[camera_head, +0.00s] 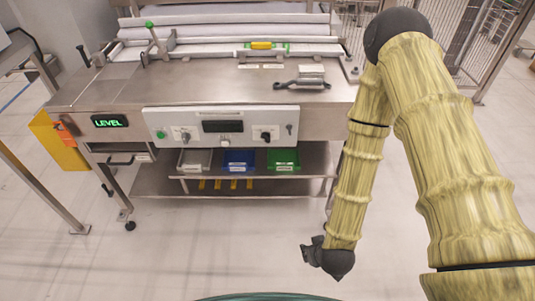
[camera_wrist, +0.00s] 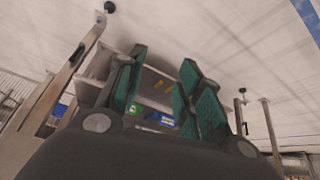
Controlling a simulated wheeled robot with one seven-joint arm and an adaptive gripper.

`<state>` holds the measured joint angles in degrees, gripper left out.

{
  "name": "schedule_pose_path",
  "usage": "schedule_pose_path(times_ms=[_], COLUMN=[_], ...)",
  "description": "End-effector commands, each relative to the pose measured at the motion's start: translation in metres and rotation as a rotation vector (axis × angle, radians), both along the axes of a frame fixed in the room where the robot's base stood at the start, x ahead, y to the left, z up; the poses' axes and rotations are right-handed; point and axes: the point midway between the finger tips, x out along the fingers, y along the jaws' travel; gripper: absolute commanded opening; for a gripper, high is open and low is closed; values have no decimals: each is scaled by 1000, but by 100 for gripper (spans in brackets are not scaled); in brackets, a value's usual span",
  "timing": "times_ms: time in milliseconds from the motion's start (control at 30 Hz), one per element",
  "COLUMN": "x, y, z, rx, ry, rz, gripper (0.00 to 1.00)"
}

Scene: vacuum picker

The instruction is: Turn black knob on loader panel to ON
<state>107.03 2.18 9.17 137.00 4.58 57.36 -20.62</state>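The loader panel (camera_head: 195,119) is a light plate on the front of the steel machine in the head view. The knob labels are too small to read. My gripper (camera_head: 313,254) hangs low in front of the machine, below and right of the panel, touching nothing. In the wrist view my gripper (camera_wrist: 163,68) shows green-padded fingers spread apart with nothing between them. The knobs cannot be made out there.
A green button (camera_head: 160,134) and a small switch (camera_head: 289,128) also sit on the panel. White, blue (camera_head: 239,160) and green (camera_head: 283,160) bins stand on the shelf below. A latch handle (camera_head: 302,84) is on top. The floor before the machine is clear.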

Motion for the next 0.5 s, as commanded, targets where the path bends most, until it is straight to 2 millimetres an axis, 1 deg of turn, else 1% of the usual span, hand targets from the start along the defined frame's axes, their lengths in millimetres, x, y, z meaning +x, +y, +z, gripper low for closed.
schedule_pose_path(times_ms=[33, 100, 167, 200, 300, 400, 500], x=[22, 50, 74, 88, 122, 152, 178], y=[11, 26, 38, 46, 65, 84, 101], z=[-12, -9, -4, 0, 11, 27, 45], rx=[-7, -27, -48, -63, -110, -165, -229], ry=[-70, -166, -248, -302, -435, -566, -692], rz=[31, 75, 109, 130, 173, 208, 232], gripper=[36, 36, 36, 36, 36, 36, 36])
